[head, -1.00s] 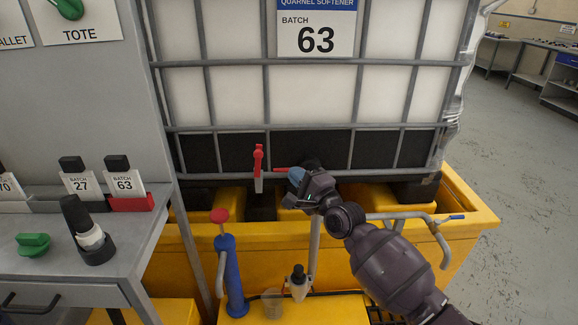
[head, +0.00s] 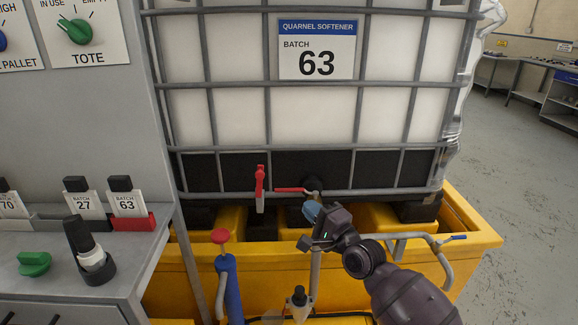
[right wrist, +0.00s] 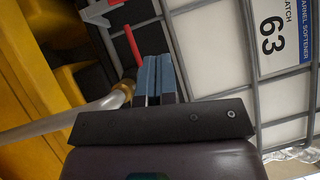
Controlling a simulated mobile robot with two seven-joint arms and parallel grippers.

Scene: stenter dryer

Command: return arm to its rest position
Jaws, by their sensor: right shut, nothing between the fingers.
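My right gripper (head: 311,212) is in front of the lower part of the caged tote (head: 314,113), close to the outlet valve with its red lever handle (head: 291,190). In the right wrist view its two blue fingers (right wrist: 155,80) lie side by side, shut with nothing between them. The red lever (right wrist: 133,46) and a brass-coloured fitting (right wrist: 126,90) on a pale pipe show just left of the fingers there. I cannot tell whether the fingers touch the valve. My left gripper is not in view.
A yellow containment bund (head: 470,235) surrounds the tote's base. A blue hand pump (head: 230,285) with a red knob stands in front. A grey bench (head: 140,245) on the left holds batch tags and a black-topped device (head: 88,250). Open floor (head: 500,140) lies right.

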